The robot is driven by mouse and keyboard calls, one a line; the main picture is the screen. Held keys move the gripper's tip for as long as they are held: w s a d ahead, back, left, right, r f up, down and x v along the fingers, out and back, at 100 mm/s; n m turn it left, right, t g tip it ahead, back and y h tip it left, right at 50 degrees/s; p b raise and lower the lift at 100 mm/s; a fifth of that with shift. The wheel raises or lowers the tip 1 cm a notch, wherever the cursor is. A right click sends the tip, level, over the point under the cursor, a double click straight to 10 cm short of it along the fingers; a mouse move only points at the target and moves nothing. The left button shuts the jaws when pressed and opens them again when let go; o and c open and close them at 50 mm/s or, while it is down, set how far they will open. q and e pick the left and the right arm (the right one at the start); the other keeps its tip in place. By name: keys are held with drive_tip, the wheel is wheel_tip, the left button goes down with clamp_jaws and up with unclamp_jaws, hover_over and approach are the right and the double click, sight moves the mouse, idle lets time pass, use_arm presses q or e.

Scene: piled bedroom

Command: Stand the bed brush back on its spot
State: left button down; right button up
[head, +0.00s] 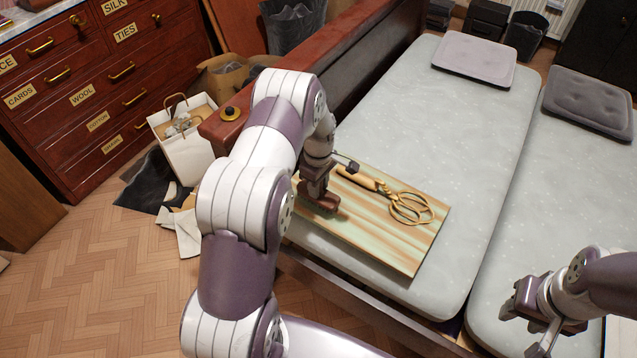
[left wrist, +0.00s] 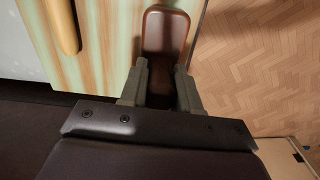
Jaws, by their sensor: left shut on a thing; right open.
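My left gripper (head: 316,190) is over the near left edge of a striped wooden board (head: 395,250) on the bed. In the left wrist view its two fingers (left wrist: 160,72) are shut on a reddish-brown, rounded wooden piece, which looks like the bed brush (left wrist: 166,30). In the head view the brush (head: 328,203) shows partly under the gripper, beside the board's left edge. Its bristles are hidden, and I cannot tell whether it touches the board. My right gripper (head: 527,318) is open and empty over the bed's lower right.
A golden beater with looped wire-like end (head: 410,207) lies on the board. Grey cushions (head: 474,60) lie at the bed's far end. A white paper bag (head: 184,140) and dark cloth stand on the floor left, near a labelled drawer chest (head: 95,95). Open parquet lies lower left.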

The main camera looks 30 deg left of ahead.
use_arm(q)
drive_tip(key=shift+f+b, duration=0.65)
drive_tip(key=shift+f, duration=0.35)
idle(0.3)
drive_tip(key=c, duration=0.7)
unclamp_jaws()
drive_tip(key=shift+c, duration=0.2)
wheel_tip(320, 180, up, 8)
drive_tip(key=p, duration=0.6)
drive_tip(key=shift+r+p, duration=0.1)
drive_tip(key=shift+p, duration=0.25)
